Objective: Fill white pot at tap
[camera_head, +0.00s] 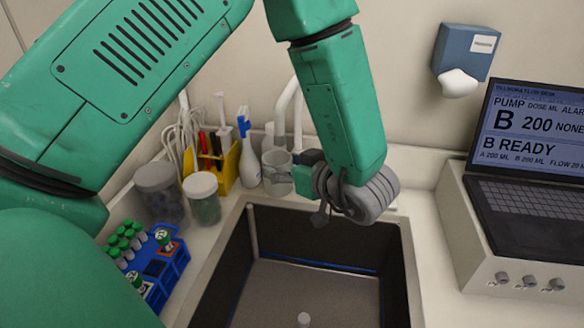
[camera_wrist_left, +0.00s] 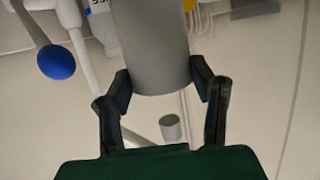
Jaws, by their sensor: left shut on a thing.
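My left gripper (camera_head: 308,178) is above the back edge of the sink, its fingers partly hidden by the wrist. In the left wrist view, the left gripper (camera_wrist_left: 165,95) is shut around a plain pale grey cylindrical pot (camera_wrist_left: 150,45). The pot also shows in the head view (camera_head: 277,172), just left of the wrist; I cannot see into it. The white curved tap (camera_head: 285,100) rises behind the pot and my forearm, its lower part hidden. I cannot tell whether pot and tap touch. My right gripper is not in view.
The dark sink (camera_head: 310,285) lies below. Two lidded jars (camera_head: 202,198), a white bottle (camera_head: 249,162), a yellow holder (camera_head: 222,165) and a blue tube rack (camera_head: 165,270) crowd the left. A laptop (camera_head: 530,150) stands right. A blue knob (camera_wrist_left: 57,62) shows in the wrist view.

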